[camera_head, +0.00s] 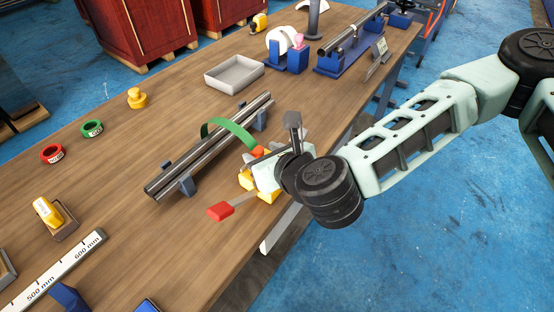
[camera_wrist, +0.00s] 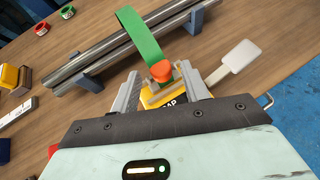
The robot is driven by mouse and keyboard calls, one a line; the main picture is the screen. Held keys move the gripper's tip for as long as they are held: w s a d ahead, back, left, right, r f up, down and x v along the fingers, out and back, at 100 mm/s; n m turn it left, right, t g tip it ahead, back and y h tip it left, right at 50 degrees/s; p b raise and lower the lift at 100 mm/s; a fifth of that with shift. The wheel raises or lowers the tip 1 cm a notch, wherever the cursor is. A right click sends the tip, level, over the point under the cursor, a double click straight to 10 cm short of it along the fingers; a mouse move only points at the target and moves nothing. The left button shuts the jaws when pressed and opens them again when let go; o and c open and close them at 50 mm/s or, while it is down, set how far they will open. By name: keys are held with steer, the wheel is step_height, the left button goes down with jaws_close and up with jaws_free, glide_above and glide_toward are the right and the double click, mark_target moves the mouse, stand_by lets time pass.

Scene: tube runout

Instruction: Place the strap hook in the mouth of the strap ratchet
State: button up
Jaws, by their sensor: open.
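A green strap (camera_head: 232,133) arches over the pair of metal tubes (camera_head: 212,150). Its orange hook (camera_wrist: 162,71) is at the near end and also shows in the head view (camera_head: 258,152). The yellow strap ratchet (camera_head: 246,180) is close to the hook, partly hidden by my gripper; its lettered part (camera_wrist: 168,104) shows in the wrist view. My gripper (camera_wrist: 161,82) is open, with the hook between or just beyond its two grey fingers. I cannot tell whether the fingers touch it. The ratchet's mouth is not clear, nor whether the hook is in it.
Grey supports (camera_head: 187,185) hold the tubes. A grey tray (camera_head: 234,75), red tape roll (camera_head: 52,154) and green tape roll (camera_head: 92,128) sit farther off. The table edge is close by.

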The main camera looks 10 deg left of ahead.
steer(key=s+d+n+g, duration=0.35)
steer(key=s+n, duration=0.25)
steer(key=n, duration=0.5)
steer(key=s+d+n+g, duration=0.35)
steer(key=s+n, duration=0.25)
steer(key=n, duration=0.4)
steer(key=s+d+r+n+h, duration=0.1)
steer(key=d+r+n+h, duration=0.3)
steer(key=d, duration=0.5)
steer(key=s+d+r+n+g+h, duration=0.1)
steer(key=d+r+n+h, duration=0.3)
steer(key=d+n, duration=0.5)
step_height(320, 180, up, 2)
steer(key=shift+s+d+n+g, duration=0.3)
steer(key=shift+s+d, duration=0.15)
steer(key=shift+d, duration=0.1)
